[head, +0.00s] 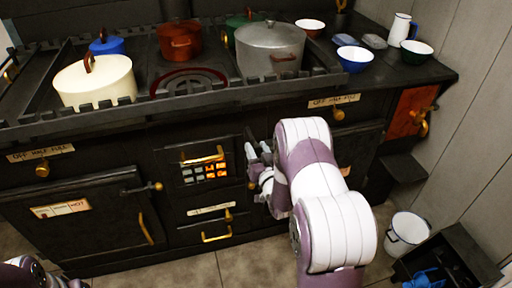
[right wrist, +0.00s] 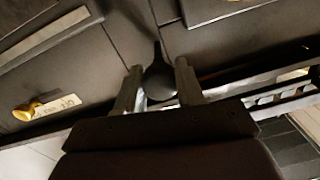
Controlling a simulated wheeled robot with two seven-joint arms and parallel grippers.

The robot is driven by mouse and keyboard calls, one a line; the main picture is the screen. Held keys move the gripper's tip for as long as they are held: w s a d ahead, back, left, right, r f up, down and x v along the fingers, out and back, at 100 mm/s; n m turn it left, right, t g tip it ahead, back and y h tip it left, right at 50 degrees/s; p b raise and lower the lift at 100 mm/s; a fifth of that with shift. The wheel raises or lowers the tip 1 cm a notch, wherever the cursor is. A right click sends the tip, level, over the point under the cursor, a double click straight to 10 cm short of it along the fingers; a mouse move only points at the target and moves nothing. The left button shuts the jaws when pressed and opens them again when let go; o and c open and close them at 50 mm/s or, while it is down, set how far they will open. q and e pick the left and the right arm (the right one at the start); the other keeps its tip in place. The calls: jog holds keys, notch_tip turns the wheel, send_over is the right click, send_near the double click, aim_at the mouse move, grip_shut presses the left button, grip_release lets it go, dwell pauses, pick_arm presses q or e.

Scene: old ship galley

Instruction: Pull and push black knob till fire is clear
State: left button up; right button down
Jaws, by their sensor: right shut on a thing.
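The black knob (right wrist: 158,78) shows in the right wrist view as a dark, rounded end on a thin stem, between the two fingers of my right gripper (right wrist: 158,88). The gripper is shut on it. In the head view my right gripper (head: 257,152) is at the stove front, just right of the fire grate (head: 205,172); my arm and fingers hide the knob there. The grate shows glowing orange bars on its right part and greyer bars at left. My left arm shows only at the bottom left corner, its fingers not clear.
The black stove (head: 100,185) has brass knobs and doors. On top stand a cream pot (head: 95,82), a grey pot (head: 270,48) and a copper pot (head: 180,40). A white bucket (head: 407,232) stands on the floor at right, beside a dark box (head: 455,262).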

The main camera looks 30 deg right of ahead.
jog(key=c, duration=0.7)
grip_release()
jog(key=s+a+p, duration=0.1)
jog(key=s+a, duration=0.1)
jog(key=s, duration=1)
jog(key=shift+s+a, duration=0.2)
jog(key=shift+s, duration=0.05)
jog(key=shift+c, duration=1.2)
jog(key=shift+s+d+m+g+h+p, duration=0.15)
jog(key=shift+s+d+m+h+p, duration=0.2)
jog(key=shift+d+p, duration=0.2)
jog(key=shift+s+d+m+g+h+p, duration=0.15)
jog(key=shift+s+d+h+p, duration=0.1)
jog(key=shift+s+d+p, duration=0.25)
jog(key=c, duration=0.5)
jog(key=s+m, duration=0.1)
jog(key=s+d+m+p, duration=0.1)
jog(key=m, duration=0.1)
jog(key=shift+s+d+f+g, duration=0.25)
jog(key=shift+d+f+g, duration=0.05)
jog(key=shift+f, duration=0.1)
grip_shut()
jog(key=m+t+y, duration=0.2)
jog(key=m, duration=1)
send_near(261, 151)
jog(key=w, duration=0.4)
jog(key=w+d, duration=0.1)
jog(key=w, duration=0.2)
jog(key=shift+r+b, duration=0.15)
jog(key=shift+b, duration=0.15)
